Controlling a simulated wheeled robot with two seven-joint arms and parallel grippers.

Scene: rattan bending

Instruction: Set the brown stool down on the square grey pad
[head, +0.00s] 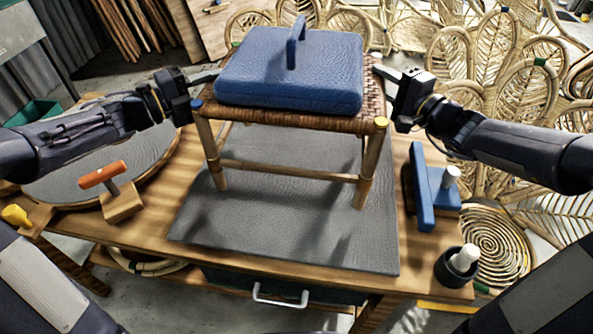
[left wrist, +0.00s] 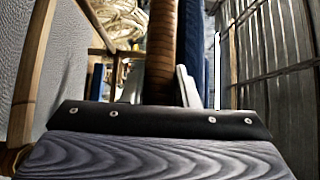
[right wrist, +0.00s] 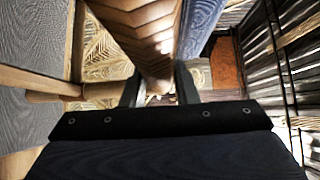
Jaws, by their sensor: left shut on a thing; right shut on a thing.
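The brown stool (head: 270,121) has a woven seat and light wooden legs, and it stands upright over the square grey pad (head: 270,230). A blue cushion-like block with a handle (head: 290,75) lies on its seat. My left gripper (head: 208,78) is shut on the seat's left edge; the woven rail (left wrist: 162,50) shows between its fingers in the left wrist view. My right gripper (head: 385,72) is shut on the right edge; the rail (right wrist: 150,40) shows in the right wrist view. I cannot tell whether the front feet touch the pad. The rear legs are mostly hidden.
On the wooden table (head: 425,270), a blue clamp-like tool (head: 425,190) and a dark cup with a white plug (head: 458,265) stand right of the pad. An orange-handled tool on a wooden block (head: 120,200) is at left. Rattan chair frames (head: 490,60) crowd the back right.

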